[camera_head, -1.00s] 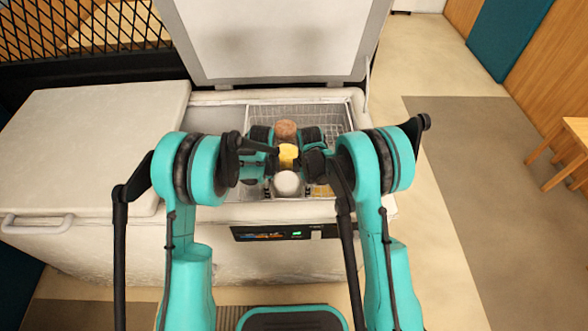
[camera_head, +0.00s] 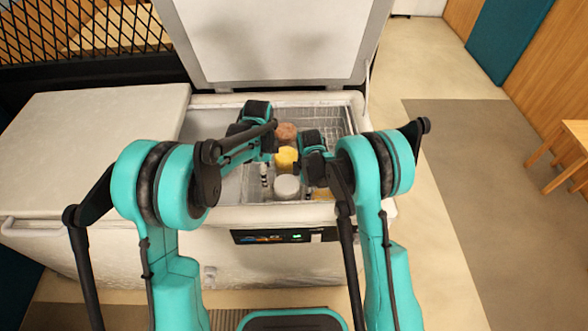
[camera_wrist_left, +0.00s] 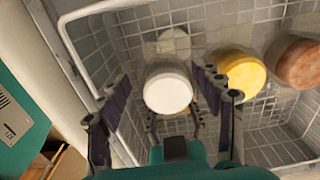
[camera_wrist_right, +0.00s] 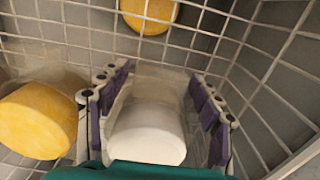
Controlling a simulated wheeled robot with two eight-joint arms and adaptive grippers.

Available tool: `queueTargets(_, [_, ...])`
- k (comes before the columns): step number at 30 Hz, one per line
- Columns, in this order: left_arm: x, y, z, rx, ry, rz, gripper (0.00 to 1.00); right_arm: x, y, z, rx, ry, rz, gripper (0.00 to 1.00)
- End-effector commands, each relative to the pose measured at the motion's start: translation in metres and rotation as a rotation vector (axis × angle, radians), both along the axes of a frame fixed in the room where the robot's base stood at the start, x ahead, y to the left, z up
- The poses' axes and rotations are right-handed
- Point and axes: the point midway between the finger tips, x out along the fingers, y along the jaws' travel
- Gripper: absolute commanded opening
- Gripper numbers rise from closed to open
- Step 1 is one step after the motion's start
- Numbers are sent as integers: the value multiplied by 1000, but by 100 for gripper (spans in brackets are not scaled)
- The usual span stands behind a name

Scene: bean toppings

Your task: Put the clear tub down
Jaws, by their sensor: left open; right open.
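A tub with a white round face (camera_head: 287,187) sits in the wire basket of the open chest freezer, nearest the front wall; I take it as the clear tub. My left gripper (camera_head: 265,172) is open at its left and my right gripper (camera_head: 310,180) is open at its right. In the left wrist view the tub (camera_wrist_left: 168,90) shows between the spread fingers (camera_wrist_left: 165,85). In the right wrist view it (camera_wrist_right: 148,132) also shows between the open fingers (camera_wrist_right: 155,95), with a see-through side behind it. Contact with its underside is hidden.
A yellow tub (camera_head: 286,158) and a brown tub (camera_head: 286,133) stand behind it in a row. Another yellow item (camera_wrist_right: 150,12) shows through the wire basket (camera_wrist_right: 80,35). The freezer lid (camera_head: 280,40) is raised; the left lid (camera_head: 90,140) is closed.

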Motion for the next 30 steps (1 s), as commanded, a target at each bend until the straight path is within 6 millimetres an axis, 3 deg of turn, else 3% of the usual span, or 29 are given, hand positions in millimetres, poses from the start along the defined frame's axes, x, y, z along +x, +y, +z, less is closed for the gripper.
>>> queueTargets(3, [0, 0, 14, 0, 0, 0, 66, 0, 0, 0, 0, 0, 0, 65])
queueTargets(8, [0, 0, 20, 0, 0, 0, 66, 0, 0, 8, 0, 0, 0, 65])
queueTargets(21, [0, 0, 20, 0, 0, 0, 66, -1, 0, 95, 0, 0, 0, 65])
queueTargets(30, [0, 0, 19, 0, 0, 0, 66, 0, 0, 120, 0, 0, 0, 65])
